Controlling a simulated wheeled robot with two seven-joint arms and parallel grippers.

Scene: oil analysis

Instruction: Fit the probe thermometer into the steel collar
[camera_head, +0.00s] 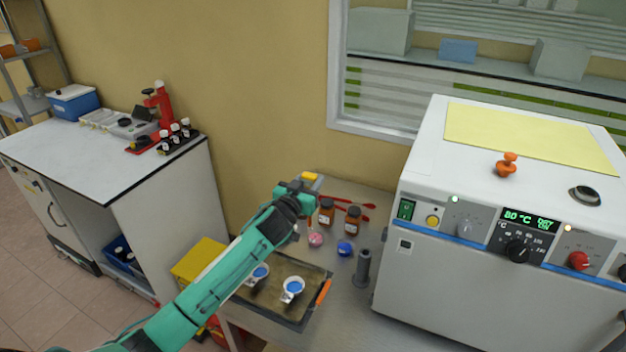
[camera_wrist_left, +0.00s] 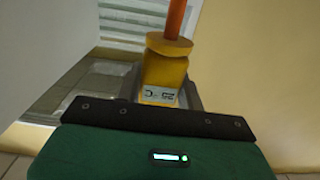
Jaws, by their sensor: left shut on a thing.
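The probe thermometer (camera_wrist_left: 165,72) has a yellow body with a small display and an orange stem. My left gripper (camera_wrist_left: 162,94) is shut on its body, with grey fingers on both sides. In the head view my left gripper (camera_head: 303,186) is raised above the bench, and the yellow top of the thermometer (camera_head: 310,176) shows at its tip. The rest of the thermometer is hard to make out there. The steel collar (camera_head: 585,195) is a ring with a dark opening on top of the white oven, far right of the gripper. My right gripper is not in view.
The white oven (camera_head: 480,262) has an orange knob-like piece (camera_head: 507,165) on top. On the bench stand brown bottles (camera_head: 353,219), a grey flanged cylinder (camera_head: 363,267) and a tray (camera_head: 313,313) with white cups. A wall and window are behind.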

